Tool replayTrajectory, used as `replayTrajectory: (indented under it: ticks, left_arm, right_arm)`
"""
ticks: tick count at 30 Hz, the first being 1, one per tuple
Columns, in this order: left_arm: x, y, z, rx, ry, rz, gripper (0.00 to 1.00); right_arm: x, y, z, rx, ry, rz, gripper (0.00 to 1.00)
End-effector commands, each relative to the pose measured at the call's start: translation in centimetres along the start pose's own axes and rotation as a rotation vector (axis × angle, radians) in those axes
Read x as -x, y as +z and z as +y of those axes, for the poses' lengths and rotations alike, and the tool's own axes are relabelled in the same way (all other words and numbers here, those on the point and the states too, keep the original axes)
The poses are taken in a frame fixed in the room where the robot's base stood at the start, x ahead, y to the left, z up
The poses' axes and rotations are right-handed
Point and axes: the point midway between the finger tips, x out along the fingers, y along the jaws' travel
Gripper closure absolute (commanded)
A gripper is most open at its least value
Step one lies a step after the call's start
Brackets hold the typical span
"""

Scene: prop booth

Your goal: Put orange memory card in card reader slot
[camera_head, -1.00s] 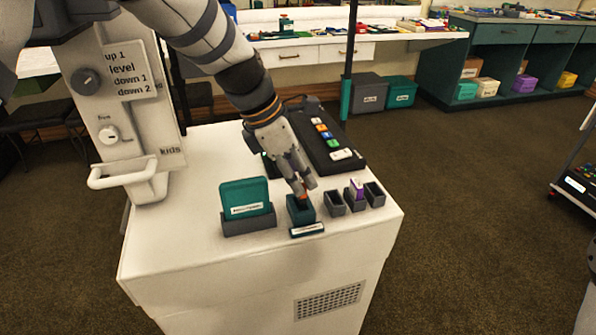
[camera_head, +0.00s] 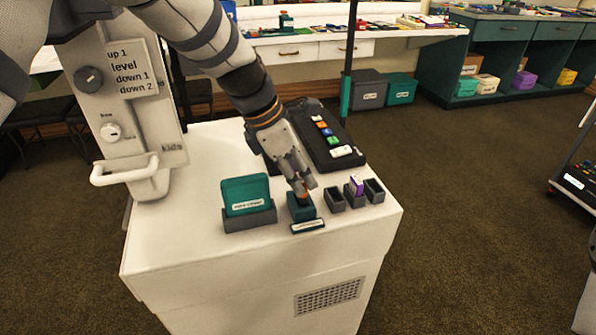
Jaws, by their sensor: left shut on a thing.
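My left gripper (camera_head: 303,187) is shut on the orange memory card (camera_head: 303,197), of which only a small part shows between and below the fingertips. The card is right over the teal card reader (camera_head: 301,211), its lower end at or in the top opening; how deep it sits is hidden. The reader stands near the front of the white cabinet top, with a labelled plate (camera_head: 308,226) in front of it. Of my right arm, only a pale part shows at the right edge; its gripper is not in view.
A teal card in a grey holder (camera_head: 249,217) stands left of the reader. Grey slots (camera_head: 335,200) stand close to its right, one with a purple card (camera_head: 356,186). The cabinet's front left top (camera_head: 170,245) is clear.

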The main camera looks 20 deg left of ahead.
Motion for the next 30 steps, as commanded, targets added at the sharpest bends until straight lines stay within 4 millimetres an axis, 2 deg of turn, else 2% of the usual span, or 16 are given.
replayTrajectory:
  ticks: [21,30]
  left_arm:
    - [-1.4,-0.6,0.0,0.001,-0.001,0.001,0.93]
    - [-1.4,-0.6,0.0,0.0,-0.001,0.0,0.93]
  right_arm:
    - [-0.1,0.1,0.0,0.0,0.0,-0.004,0.6]
    - [-0.1,0.1,0.0,0.0,0.0,-0.004,0.6]
